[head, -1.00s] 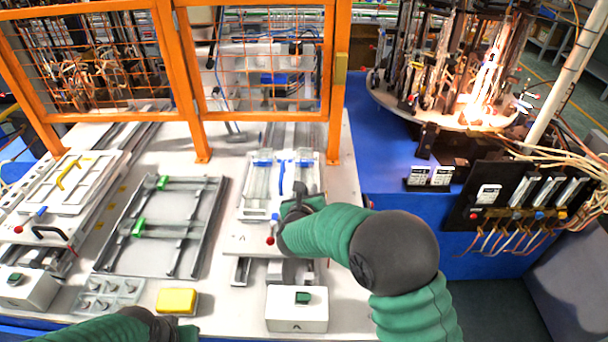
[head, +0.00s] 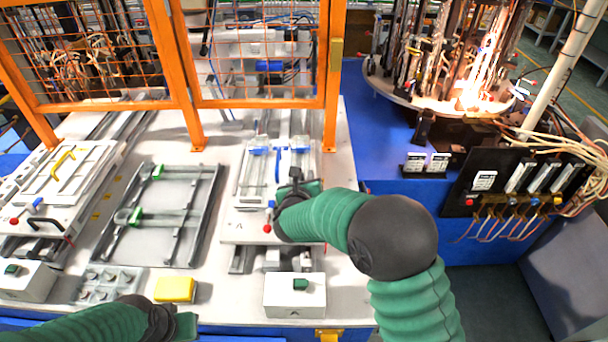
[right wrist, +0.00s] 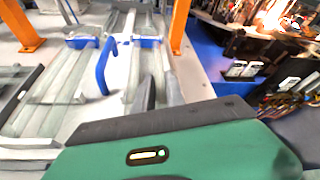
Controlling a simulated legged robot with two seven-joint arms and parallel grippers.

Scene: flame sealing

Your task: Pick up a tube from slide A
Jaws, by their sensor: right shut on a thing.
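Slide A (head: 236,228) is the white carriage in the middle of the table, marked A. It has two lanes with blue clamps (head: 258,149) and a blue handle (head: 278,165) between them. The clear tubes (head: 254,178) lie along the lanes and are hard to tell from the rails. My right gripper (head: 296,182) is over the right lane and shut on a tube (right wrist: 160,72), low at the lane. Its dark finger and green body hide the tube's near part in the right wrist view. My left gripper (head: 178,324) is at the bottom edge, away from the slide; its jaws are unclear.
A red-knobbed lever (head: 268,228) stands by slide A's front. A control box (head: 295,297) is in front. A grey rack (head: 160,215), a yellow block (head: 175,289) and another white slide (head: 70,180) lie left. Orange fence posts (head: 334,90) stand behind; the burner carousel (head: 450,100) glows at right.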

